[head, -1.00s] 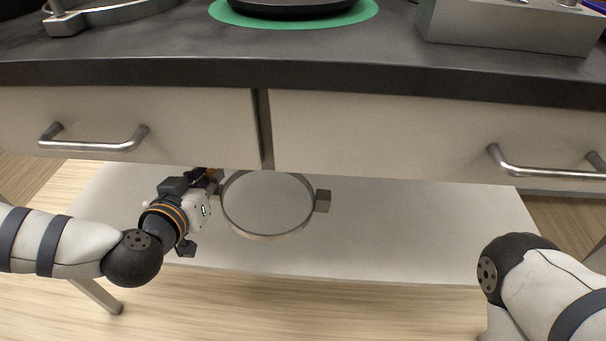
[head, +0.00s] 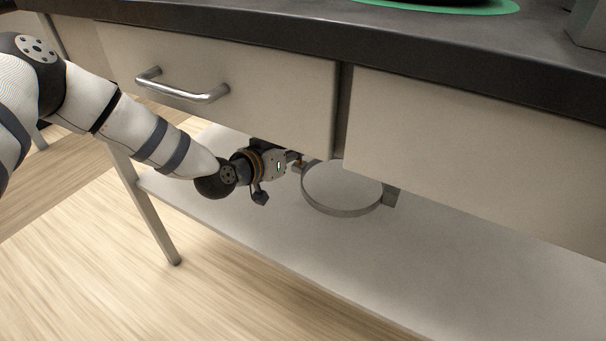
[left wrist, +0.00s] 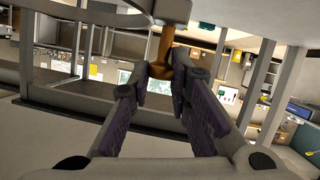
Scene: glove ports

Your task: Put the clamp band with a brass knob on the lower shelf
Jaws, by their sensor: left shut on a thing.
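The clamp band (head: 340,212) is a thin grey metal ring with a square grey block at its right side. In the head view it is under the drawers, over the pale lower shelf (head: 440,265), lying roughly level. I cannot tell whether it touches the shelf. My left gripper (head: 297,163) reaches in below the drawer and is shut on the band's brass knob at its left side. In the left wrist view the brass knob (left wrist: 162,46) is between the fingertips (left wrist: 165,75). My right gripper is not in view.
A cream drawer (head: 240,110) with a metal handle (head: 183,90) hangs just above my left gripper. The dark counter (head: 260,32) overhangs it, with a green mat (head: 490,9) on top. A table leg (head: 150,210) stands at the left. The shelf is bare right of the band.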

